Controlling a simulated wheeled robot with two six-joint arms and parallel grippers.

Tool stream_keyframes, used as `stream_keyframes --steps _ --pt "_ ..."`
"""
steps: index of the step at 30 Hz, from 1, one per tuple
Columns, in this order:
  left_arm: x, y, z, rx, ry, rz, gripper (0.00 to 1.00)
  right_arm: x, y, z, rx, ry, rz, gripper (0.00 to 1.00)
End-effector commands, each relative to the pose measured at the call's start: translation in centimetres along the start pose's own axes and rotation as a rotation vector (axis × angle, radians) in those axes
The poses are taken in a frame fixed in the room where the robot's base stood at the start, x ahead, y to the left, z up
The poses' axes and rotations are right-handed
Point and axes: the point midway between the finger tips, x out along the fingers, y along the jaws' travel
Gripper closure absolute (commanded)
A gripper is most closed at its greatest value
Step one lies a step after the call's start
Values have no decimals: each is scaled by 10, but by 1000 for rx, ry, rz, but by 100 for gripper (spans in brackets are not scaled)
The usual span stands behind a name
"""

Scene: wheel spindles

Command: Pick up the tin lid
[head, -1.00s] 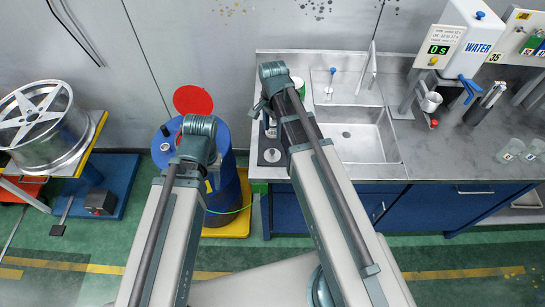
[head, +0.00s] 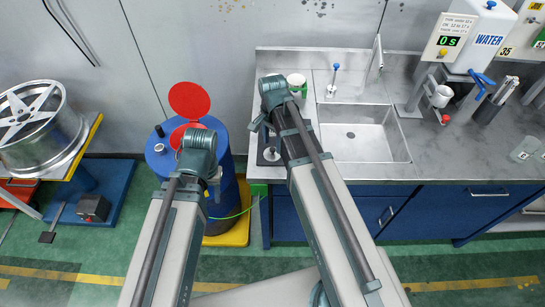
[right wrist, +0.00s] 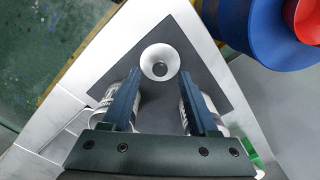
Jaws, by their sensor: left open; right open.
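My right gripper (right wrist: 158,100) is open and empty above a dark mat (right wrist: 130,72) at the left end of the steel counter. A pale round cone-like piece (right wrist: 160,62) with a dark centre lies on the mat, just beyond the fingertips in the right wrist view; I cannot tell whether it is the tin lid. Silvery tins (right wrist: 208,112) are partly hidden behind the fingers. My left gripper (head: 213,180) is open over the blue drum, its fingers mostly hidden by its wrist.
The blue drum (head: 159,163) with a raised red lid (head: 190,99) stands left of the counter (head: 440,150). A green and white container (head: 297,83) stands behind my right wrist. A sink (head: 360,140) lies to the right. A wheel (head: 40,125) rests on a stand at far left.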

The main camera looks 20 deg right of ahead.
Motion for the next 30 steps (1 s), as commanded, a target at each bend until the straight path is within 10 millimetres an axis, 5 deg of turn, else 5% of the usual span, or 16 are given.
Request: stream_keyframes --steps 4,13,23,30 --pt "24 2 -1 0 0 0 55 24 0 0 0 0 0 40" --pt "24 2 -1 0 0 0 55 24 0 0 0 0 0 40" --pt "24 2 -1 0 0 0 55 24 0 0 0 0 0 98" --pt "24 2 -1 0 0 0 55 24 0 0 0 0 0 100"
